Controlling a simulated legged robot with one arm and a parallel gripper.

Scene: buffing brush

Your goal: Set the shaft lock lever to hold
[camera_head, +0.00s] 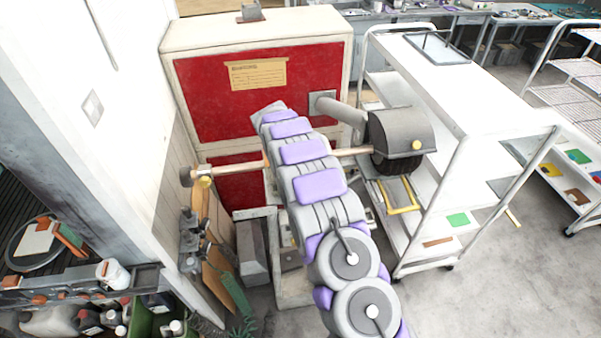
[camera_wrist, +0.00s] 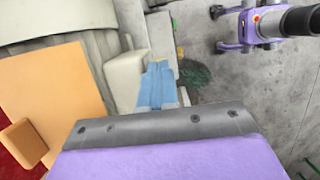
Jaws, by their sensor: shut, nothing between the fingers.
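The buffing machine has a red-fronted cabinet (camera_head: 220,95), a horizontal shaft (camera_head: 345,152) and a dark brush wheel under a grey hood (camera_head: 395,130) at the right. A brass-coloured collar (camera_head: 205,181) sits near the shaft's left end. I cannot make out the shaft lock lever for sure in either view; my arm covers the middle of the cabinet and shaft. In the wrist view, my gripper (camera_wrist: 158,70) shows as blue fingers, shut and empty, beyond a grey bolted edge. In the head view, my gripper is hidden by the arm.
A white trolley (camera_head: 465,90) stands close to the right of the hood. A white wall (camera_head: 125,60) and leaning boards (camera_head: 215,240) crowd the left. The wrist view has an orange panel (camera_wrist: 55,85) at left. Floor (camera_head: 490,290) is clear at the lower right.

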